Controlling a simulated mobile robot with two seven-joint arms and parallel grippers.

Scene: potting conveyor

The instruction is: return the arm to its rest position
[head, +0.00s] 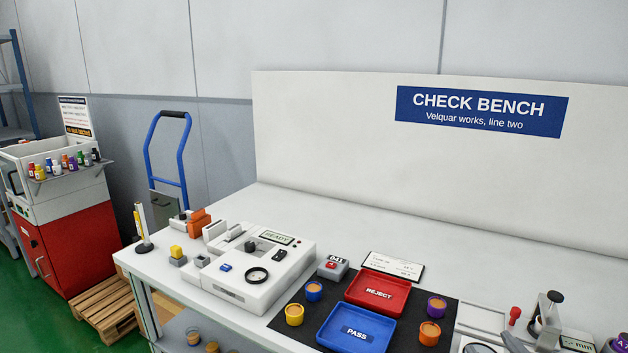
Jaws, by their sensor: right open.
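My left gripper and left arm are not in the picture.
The white bench (350,222) carries a tester reading READY (262,270). A red REJECT tray (378,293) and blue PASS tray (356,328) lie on a dark mat (292,327) with several small pots. A gauge (548,318) stands at right. The bench's back strip is clear.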

